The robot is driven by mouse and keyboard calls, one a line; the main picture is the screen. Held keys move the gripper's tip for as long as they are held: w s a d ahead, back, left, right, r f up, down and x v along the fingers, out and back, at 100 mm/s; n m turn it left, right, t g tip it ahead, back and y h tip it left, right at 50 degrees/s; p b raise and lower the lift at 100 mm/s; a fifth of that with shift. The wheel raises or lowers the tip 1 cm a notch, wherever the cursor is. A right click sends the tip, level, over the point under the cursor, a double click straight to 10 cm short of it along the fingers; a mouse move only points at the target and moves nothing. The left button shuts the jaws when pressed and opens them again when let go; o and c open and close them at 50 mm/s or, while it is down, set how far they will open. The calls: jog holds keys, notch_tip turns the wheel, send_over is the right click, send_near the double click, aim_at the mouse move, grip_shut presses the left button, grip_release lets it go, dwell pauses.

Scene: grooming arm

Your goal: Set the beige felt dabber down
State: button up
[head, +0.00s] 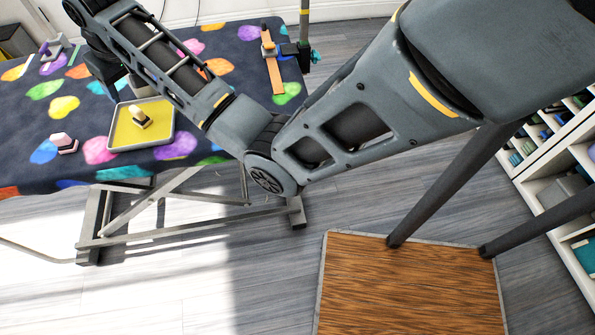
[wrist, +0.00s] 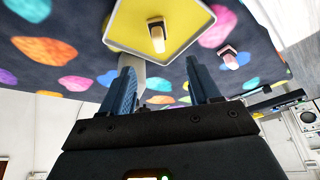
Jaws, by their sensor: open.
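In the head view the end of my arm is at the upper left over the table, and the fingers are hard to make out there.
A pink-and-white dabber (head: 64,144) stands left of the tray on the spotted table cover (head: 40,176). A pale round container (head: 140,87) is behind the tray, partly hidden by my arm. An orange strip (head: 273,70) lies at the right beside a post (head: 304,25).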

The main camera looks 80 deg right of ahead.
jog(key=shift+n+t, duration=0.4)
jog(key=shift+t, duration=0.2)
jog(key=s+a+f, duration=0.1)
jog(key=a+f, duration=0.1)
jog(key=s+a+f, duration=0.1)
jog(key=a+f, duration=0.1)
jog(key=f, duration=0.1)
jog(key=s+a+f, duration=0.2)
jog(key=f, duration=0.1)
jog(key=s+a+f+n+t, duration=0.1)
jog(key=s+a+f+t, duration=0.45)
jog(key=s+a, duration=0.75)
jog(key=s+a+r+n+t, duration=0.1)
jog(key=s+a+r, duration=0.1)
jog(key=s, duration=0.6)
jog(key=s+a+r+n, duration=0.1)
jog(key=s+r, duration=0.2)
jog(key=s, duration=0.6)
jog(key=s+a+r+n+t+y, duration=0.1)
jog(key=s+r+t, duration=0.2)
jog(key=s+r, duration=0.6)
notch_tip(320, 180, up, 3)
jog(key=shift+s+a+f+y, duration=0.1)
jog(key=shift+s+a+y, duration=0.05)
jog(key=shift+a+y, duration=0.25)
